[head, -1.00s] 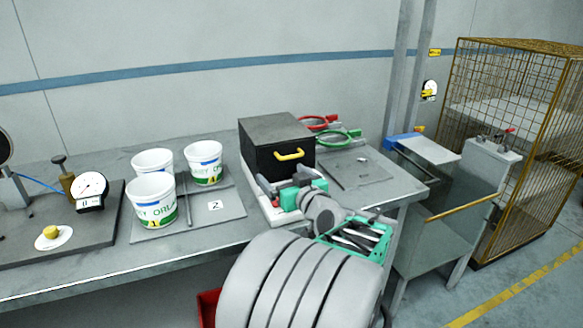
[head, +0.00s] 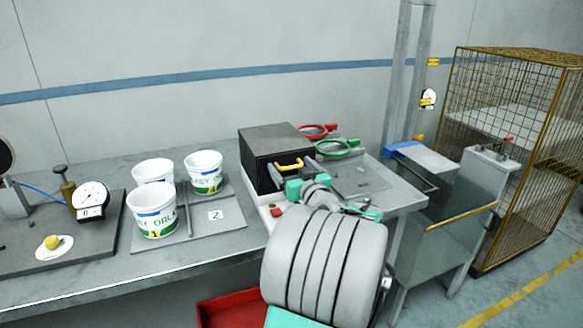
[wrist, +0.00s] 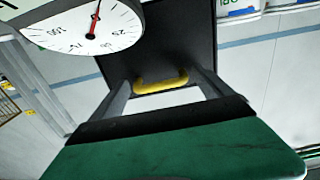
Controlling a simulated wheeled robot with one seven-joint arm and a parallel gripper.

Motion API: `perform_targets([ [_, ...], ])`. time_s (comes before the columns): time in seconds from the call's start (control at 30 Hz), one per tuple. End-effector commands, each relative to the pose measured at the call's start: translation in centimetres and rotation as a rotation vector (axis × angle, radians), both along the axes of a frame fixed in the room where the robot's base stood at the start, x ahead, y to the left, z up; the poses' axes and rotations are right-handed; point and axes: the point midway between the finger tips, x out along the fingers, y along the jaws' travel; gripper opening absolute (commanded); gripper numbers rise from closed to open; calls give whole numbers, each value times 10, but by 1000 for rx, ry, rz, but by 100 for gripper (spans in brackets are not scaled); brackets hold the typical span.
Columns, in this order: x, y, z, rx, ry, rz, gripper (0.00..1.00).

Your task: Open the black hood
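The black hood (head: 272,150) is a dark box with a yellow handle (head: 289,163) on its front face. It sits level on a white base (head: 262,205) on the bench and looks shut. My gripper (head: 292,168) is at the front of the hood, its two grey fingers open, one on each side of the handle. In the wrist view, the fingers (wrist: 162,84) stand apart with the yellow handle (wrist: 160,82) between their tips and the dark hood face (wrist: 160,35) behind.
Several white cups (head: 152,213) stand on a grey plate left of the hood. Red (head: 314,131) and green (head: 333,149) rings lie to its right. A red tray (head: 232,310) is below the bench front. A dial (wrist: 88,28) shows close in the wrist view.

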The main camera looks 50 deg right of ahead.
Motion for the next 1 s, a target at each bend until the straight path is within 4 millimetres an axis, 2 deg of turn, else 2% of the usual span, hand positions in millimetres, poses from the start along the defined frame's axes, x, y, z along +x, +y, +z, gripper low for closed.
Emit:
perform_targets([
  [0.07, 0, 0, 0, 0, 0, 0, 82],
  [1.0, 0, 0, 0, 1, 1, 0, 6],
])
